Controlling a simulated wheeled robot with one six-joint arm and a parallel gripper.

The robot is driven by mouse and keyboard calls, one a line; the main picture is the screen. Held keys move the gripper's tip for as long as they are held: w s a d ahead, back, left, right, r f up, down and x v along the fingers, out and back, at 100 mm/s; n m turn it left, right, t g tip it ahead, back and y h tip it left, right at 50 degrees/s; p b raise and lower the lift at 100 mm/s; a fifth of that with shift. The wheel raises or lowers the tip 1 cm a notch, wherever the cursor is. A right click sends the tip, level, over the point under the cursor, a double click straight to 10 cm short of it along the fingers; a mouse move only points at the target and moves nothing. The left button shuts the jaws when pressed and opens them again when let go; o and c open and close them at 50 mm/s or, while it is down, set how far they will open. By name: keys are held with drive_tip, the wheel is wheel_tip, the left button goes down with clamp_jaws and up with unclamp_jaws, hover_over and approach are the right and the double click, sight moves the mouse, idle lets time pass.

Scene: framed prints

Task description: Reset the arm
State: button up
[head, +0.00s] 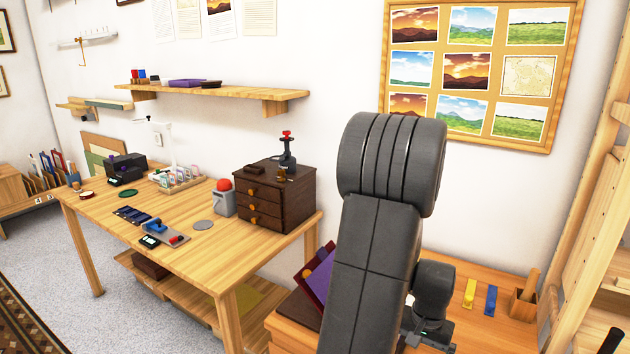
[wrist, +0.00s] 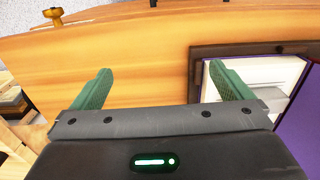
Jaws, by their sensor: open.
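My gripper (wrist: 160,68) shows in the wrist view with its two green fingers spread wide and nothing between them. Behind the fingers is a light wooden surface (wrist: 140,50). The right finger overlaps a dark-edged opening or frame (wrist: 262,48) with a pale inside. I cannot tell whether the finger touches it. In the head view my dark arm rises in front of the wooden cabinet at the right and bends back down. The gripper's fingers are not clear there.
A purple panel (head: 316,284) leans left of my arm. Blue and yellow strips (head: 491,300) and a wooden holder (head: 523,306) are to its right. The workbench (head: 180,238) at left carries a dark drawer chest (head: 281,190). A pinboard (head: 556,75) hangs behind.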

wheel_tip(320, 180, down, 5)
drive_tip(key=shift+r, duration=0.1)
drive_tip(key=shift+d+r, duration=0.1)
drive_tip(key=shift+r, duration=1.45)
